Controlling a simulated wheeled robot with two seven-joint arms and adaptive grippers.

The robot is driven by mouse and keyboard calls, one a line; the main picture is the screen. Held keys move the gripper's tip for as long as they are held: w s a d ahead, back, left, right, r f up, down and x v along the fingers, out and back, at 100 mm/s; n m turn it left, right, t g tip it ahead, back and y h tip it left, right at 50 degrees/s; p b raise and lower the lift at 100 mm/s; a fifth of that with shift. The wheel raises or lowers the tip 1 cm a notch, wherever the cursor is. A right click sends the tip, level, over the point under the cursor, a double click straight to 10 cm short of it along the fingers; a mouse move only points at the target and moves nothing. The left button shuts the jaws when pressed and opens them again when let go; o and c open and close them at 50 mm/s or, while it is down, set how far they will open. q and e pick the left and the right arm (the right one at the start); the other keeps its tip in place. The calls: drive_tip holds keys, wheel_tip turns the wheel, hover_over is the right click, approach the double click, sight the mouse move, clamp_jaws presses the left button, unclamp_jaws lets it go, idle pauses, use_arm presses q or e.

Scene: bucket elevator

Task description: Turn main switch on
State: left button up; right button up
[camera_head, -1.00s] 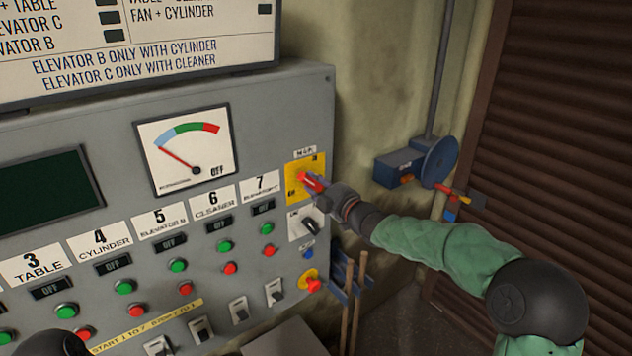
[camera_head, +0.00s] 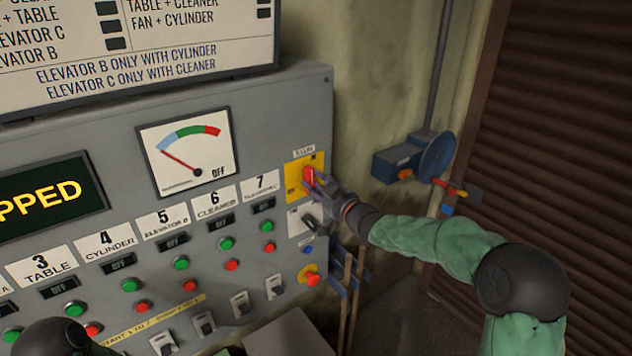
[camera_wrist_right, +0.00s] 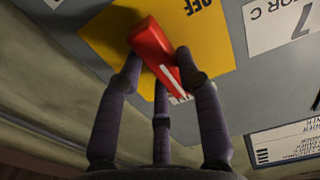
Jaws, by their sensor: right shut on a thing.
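The main switch is a red handle (camera_head: 309,176) on a yellow plate (camera_head: 292,186) at the right edge of the grey control panel. In the right wrist view the red handle (camera_wrist_right: 158,58) has a white line on it, and the yellow plate (camera_wrist_right: 215,50) reads OFF at one end. My right gripper (camera_head: 318,182) is shut on the red handle, with its dark fingers around it; it also shows in the right wrist view (camera_wrist_right: 158,80). The display (camera_head: 45,197) shows yellow letters ending in "PPED". My left gripper does not show.
A gauge (camera_head: 187,150) on the panel reads near its low end. Below the main switch are a black selector (camera_head: 308,222) and a red knob on yellow (camera_head: 311,276). Numbered labels with green and red buttons fill the lower panel. A blue wheel device (camera_head: 437,157) is on the wall.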

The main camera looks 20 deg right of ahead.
drive_tip(key=shift+f+m, duration=0.1)
drive_tip(key=shift+m, duration=0.2)
drive_tip(key=o, duration=1.1)
drive_tip(key=shift+o, duration=0.2)
drive_tip(key=v, duration=1.2)
